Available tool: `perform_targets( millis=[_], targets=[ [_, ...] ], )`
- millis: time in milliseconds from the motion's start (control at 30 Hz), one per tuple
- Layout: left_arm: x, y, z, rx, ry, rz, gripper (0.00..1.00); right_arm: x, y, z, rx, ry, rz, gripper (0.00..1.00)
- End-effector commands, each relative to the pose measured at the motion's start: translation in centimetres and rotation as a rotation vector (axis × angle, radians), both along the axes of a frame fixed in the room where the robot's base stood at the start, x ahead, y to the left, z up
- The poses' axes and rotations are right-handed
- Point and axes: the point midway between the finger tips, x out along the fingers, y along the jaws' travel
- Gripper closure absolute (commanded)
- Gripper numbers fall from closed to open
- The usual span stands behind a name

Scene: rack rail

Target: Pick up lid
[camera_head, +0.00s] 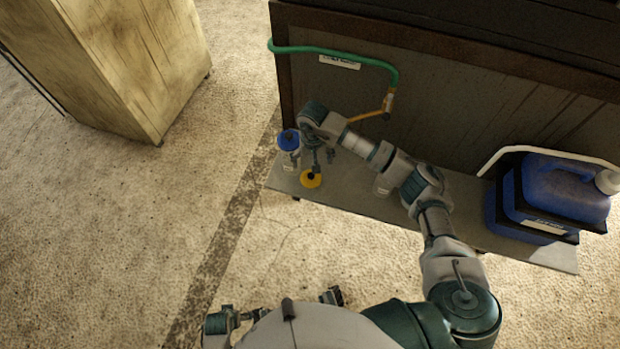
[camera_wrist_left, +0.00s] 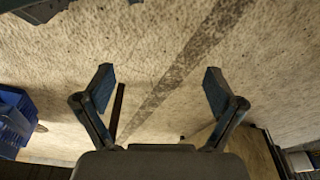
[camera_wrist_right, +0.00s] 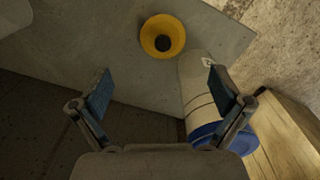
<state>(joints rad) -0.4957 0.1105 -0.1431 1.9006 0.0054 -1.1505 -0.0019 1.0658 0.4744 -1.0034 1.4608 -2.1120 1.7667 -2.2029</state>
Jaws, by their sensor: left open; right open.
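A round yellow lid (camera_head: 311,179) with a dark centre lies on the grey shelf (camera_head: 350,192), near its left end. It also shows in the right wrist view (camera_wrist_right: 162,36), beyond the fingertips. My right gripper (camera_head: 318,160) is open and empty, just above and behind the lid, not touching it. In the right wrist view, my right gripper (camera_wrist_right: 160,80) has its fingers spread wide. My left gripper (camera_wrist_left: 160,88) is open and empty over bare floor, away from the shelf.
A pale bottle with a blue cap (camera_head: 289,140) stands close to the left of my right gripper. A green hose (camera_head: 335,50) hangs on the dark cabinet behind. A blue jug (camera_head: 562,190) sits at the shelf's right end.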

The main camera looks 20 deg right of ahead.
Motion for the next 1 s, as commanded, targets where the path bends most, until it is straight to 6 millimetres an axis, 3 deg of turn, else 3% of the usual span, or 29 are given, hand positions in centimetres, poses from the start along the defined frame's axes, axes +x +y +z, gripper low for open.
perform_targets(
  millis=[33, 200, 567, 800, 1000],
  targets=[
    [0.1, 0.0, 0.7, 0.000, -0.005, 0.001, 0.06, -0.1, 0.0, -1.5, 0.002, 0.006, 0.000, 0.00],
    [0.4, -0.1, 4.0, 0.001, -0.012, 0.005, 0.06, -0.1, -0.1, -3.9, 0.005, 0.004, -0.001, 0.00],
    [0.3, 0.0, 7.2, 0.001, -0.022, 0.008, 0.06, 0.2, 0.0, -5.8, 0.005, 0.001, 0.000, 0.00],
    [-0.6, 0.3, 11.5, -0.001, -0.030, 0.011, 0.06, 0.9, 0.5, -8.5, 0.004, 0.005, -0.001, 0.00],
    [1.9, -0.6, 12.1, -0.028, -0.156, 0.003, 0.06, 0.9, 0.3, -10.1, 0.005, 0.002, 0.000, 0.00]
  ],
)
